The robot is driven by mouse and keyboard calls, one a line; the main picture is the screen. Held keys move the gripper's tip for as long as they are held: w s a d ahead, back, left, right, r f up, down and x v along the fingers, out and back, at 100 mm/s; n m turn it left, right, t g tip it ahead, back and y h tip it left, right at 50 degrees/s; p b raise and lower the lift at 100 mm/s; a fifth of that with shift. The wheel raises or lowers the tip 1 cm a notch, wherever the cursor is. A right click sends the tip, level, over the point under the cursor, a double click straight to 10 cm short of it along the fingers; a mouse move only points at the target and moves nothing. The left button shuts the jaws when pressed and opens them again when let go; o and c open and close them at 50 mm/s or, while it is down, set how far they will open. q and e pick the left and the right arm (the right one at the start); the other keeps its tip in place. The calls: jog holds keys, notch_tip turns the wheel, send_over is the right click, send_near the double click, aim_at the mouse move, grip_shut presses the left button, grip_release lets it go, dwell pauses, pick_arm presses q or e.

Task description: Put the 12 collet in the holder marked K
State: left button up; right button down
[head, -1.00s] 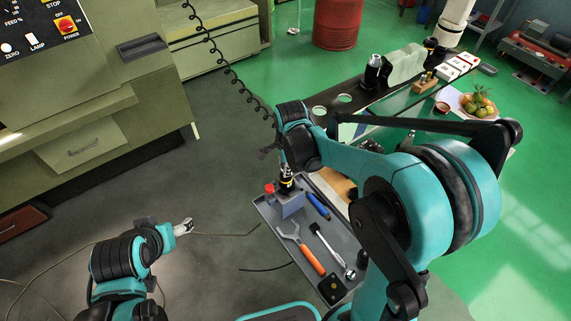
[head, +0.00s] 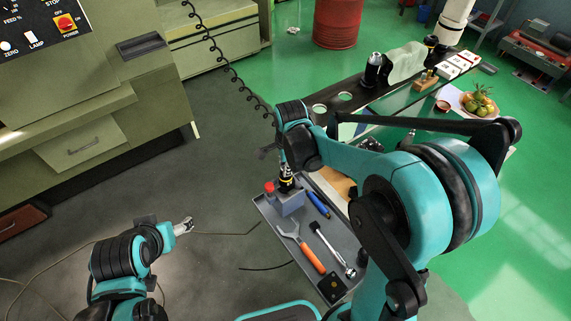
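A black tool holder with a yellowish band (head: 286,181) stands upright in a grey block (head: 291,203) on the grey tray. Two more black holders, one nearer (head: 373,70) and one farther (head: 430,46), stand on the dark bench at the back. I cannot read a K or a 12 anywhere, and no collet is clearly made out. My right gripper (head: 266,152) is mostly hidden by its own wrist, above and behind the tray's holder; its opening cannot be judged. My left gripper (head: 183,227) is over the floor left of the tray, apart from everything, its fingers too small to judge.
The tray (head: 266,212) also carries an orange-handled wrench (head: 311,258), a ratchet (head: 331,247), a blue-handled tool (head: 318,204) and a red-topped item (head: 269,188). The bench has a wooden block (head: 425,83), white boxes (head: 460,62) and a fruit bowl (head: 480,103). A coiled cable (head: 232,75) hangs behind.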

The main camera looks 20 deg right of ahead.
jog(key=shift+f+b, duration=0.6)
jog(key=shift+f, duration=0.15)
dwell(0.4)
jog(key=c, duration=1.2)
grip_release()
jog(key=shift+o, duration=0.2)
jog(key=shift+r, duration=0.1)
notch_tip(320, 180, up, 12)
jog(key=s, duration=0.2)
jog(key=s+d+f+n+t+b, duration=0.3)
jog(key=s+f+n+t+b, duration=0.2)
jog(key=s+f+n+b, duration=0.6)
jog(key=s+f+n, duration=0.3)
jog(key=n, duration=0.4)
jog(key=shift+s, duration=0.3)
